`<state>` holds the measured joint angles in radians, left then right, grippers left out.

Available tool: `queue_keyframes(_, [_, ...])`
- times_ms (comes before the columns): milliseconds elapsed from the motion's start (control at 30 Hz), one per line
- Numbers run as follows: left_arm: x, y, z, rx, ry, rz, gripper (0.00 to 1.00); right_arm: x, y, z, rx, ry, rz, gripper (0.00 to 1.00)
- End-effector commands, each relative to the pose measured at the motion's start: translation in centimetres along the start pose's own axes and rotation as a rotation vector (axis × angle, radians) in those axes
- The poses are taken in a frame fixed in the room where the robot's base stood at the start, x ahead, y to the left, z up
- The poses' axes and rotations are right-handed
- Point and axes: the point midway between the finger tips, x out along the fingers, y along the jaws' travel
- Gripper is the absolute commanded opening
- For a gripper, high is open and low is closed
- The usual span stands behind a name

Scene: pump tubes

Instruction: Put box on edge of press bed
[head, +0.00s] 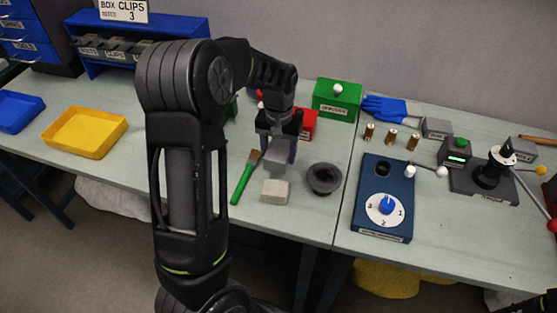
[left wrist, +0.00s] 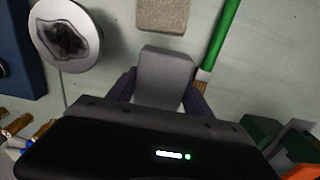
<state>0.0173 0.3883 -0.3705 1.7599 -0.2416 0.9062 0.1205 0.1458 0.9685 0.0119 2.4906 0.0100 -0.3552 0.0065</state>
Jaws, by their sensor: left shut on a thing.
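My left gripper (head: 277,150) points down over the left table and is shut on a grey box (head: 278,158). In the left wrist view the grey box (left wrist: 165,72) sits between the two fingers of my left gripper (left wrist: 158,92). The press (head: 487,178), with a dark flat bed (head: 472,192), a black column and a lever, stands on the right table, well to the right of the gripper. My right gripper does not show.
A beige block (head: 274,191), a green-handled brush (head: 243,180) and a grey bowl (head: 324,178) lie near the held box. A blue dial panel (head: 383,222) and several brass cylinders lie toward the press. A green box (head: 337,98) stands behind.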

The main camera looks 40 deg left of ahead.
Motion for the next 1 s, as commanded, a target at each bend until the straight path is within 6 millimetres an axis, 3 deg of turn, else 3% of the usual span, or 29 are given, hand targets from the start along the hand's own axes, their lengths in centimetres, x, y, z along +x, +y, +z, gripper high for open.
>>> queue_keyframes(133, [0.5, 0.0, 0.0, 0.000, -0.002, 0.000, 0.12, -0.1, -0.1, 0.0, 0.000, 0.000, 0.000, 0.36])
queue_keyframes(400, [3.6, 0.0, 0.1, -0.001, -0.002, 0.000, 0.12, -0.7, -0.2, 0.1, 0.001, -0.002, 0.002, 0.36])
queue_keyframes(767, [4.1, 0.0, 0.0, -0.001, 0.000, 0.000, 0.12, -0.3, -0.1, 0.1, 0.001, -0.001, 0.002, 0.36])
queue_keyframes(800, [4.1, 0.0, 0.0, -0.001, 0.000, 0.000, 0.60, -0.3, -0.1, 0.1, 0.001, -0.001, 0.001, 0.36])
queue_keyframes(1000, [4.0, 0.0, 0.0, -0.001, 0.000, 0.000, 0.76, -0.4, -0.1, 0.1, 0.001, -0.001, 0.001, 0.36])
